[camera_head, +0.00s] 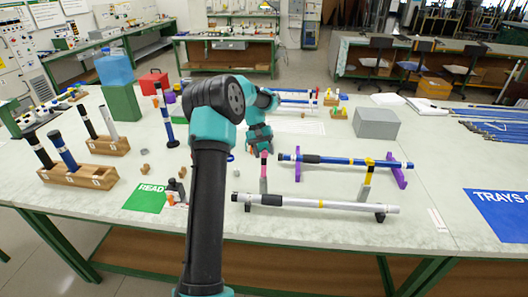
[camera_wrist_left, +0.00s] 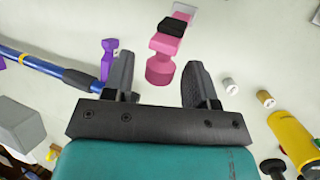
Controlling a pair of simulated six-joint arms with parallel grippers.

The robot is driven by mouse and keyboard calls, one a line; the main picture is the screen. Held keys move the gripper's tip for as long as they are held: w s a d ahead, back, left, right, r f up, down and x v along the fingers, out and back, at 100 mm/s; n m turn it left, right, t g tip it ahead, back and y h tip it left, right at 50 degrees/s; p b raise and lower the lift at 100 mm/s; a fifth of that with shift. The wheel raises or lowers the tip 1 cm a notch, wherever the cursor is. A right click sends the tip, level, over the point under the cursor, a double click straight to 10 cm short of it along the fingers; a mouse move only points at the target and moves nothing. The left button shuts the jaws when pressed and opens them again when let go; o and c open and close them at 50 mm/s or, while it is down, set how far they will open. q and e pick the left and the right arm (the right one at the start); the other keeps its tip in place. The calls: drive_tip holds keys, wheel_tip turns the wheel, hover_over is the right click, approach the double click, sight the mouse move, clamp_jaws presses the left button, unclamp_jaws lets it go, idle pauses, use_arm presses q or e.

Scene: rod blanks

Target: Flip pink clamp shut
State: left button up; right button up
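The pink clamp (camera_head: 264,165) stands upright near the left end of the silver rod (camera_head: 315,203), its pink part pointing up above a grey lower part. In the left wrist view the pink clamp (camera_wrist_left: 162,65) shows between and beyond my fingers, with a black pad near its far end. My left gripper (camera_head: 261,148) is just behind and above the clamp in the head view. In the left wrist view my left gripper (camera_wrist_left: 157,68) is open, with visible space between each finger and the clamp. My right gripper is not in view.
A blue rod (camera_head: 335,161) rests on purple supports (camera_head: 397,172) behind the silver rod, with a yellow clamp (camera_head: 367,175) near its right part. A grey box (camera_head: 376,122) stands behind. Wooden racks (camera_head: 78,178) with rods stand at left. A green READY mat (camera_head: 146,198) lies left of my arm.

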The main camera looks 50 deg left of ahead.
use_arm(q)
clamp_jaws()
idle(0.5)
